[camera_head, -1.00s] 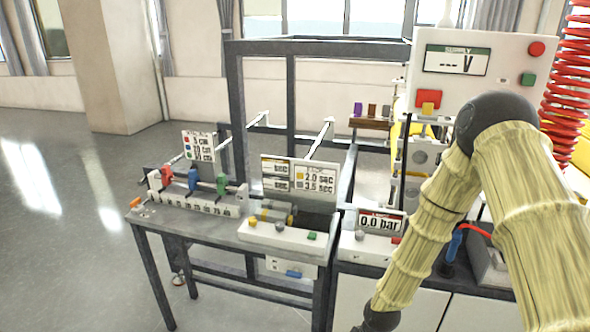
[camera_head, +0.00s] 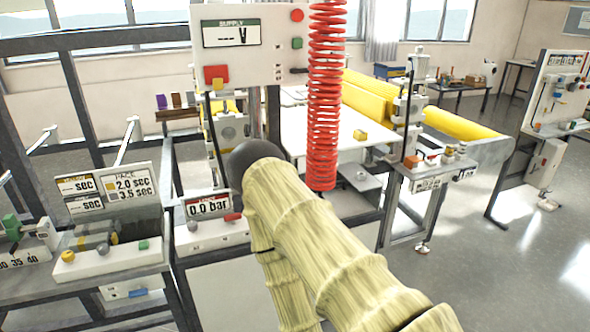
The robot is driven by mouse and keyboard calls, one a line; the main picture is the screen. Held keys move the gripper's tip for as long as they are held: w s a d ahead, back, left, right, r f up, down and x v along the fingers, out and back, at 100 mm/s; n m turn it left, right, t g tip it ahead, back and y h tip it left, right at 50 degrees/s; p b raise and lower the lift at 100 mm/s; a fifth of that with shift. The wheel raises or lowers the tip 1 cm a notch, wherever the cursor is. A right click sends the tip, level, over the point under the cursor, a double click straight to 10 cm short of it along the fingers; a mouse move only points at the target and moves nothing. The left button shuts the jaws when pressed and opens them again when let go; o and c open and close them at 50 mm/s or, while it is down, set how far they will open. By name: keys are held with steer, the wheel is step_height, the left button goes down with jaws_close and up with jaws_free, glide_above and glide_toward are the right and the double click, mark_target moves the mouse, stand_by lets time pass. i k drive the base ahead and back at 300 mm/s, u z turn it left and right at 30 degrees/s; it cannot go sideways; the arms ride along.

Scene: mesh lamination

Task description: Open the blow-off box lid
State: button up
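I cannot make out the blow-off box lid for certain. A grey flat-topped box-like part (camera_head: 362,192) shows just right of my arm, below the red coiled hose (camera_head: 325,110); I cannot tell whether it is the blow-off box. My yellowish arm crosses the lower middle of the view and covers part of the bench there. My gripper is out of view below the frame, so its fingers do not show.
A supply panel (camera_head: 250,45) stands behind my arm. A pressure display reading 0.0 bar (camera_head: 208,205) and a timer board (camera_head: 105,188) are at left. Yellow rollers (camera_head: 368,98) lie behind at right. Open floor (camera_head: 500,275) is at lower right.

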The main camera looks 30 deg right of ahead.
mark_target(344, 183)
steer(key=z, duration=1.25)
steer(key=k, duration=0.55)
steer(key=u, duration=0.75)
steer(key=i, duration=1.1)
steer(key=z, duration=0.6)
steer(key=i, duration=0.35)
steer(key=z, duration=0.45)
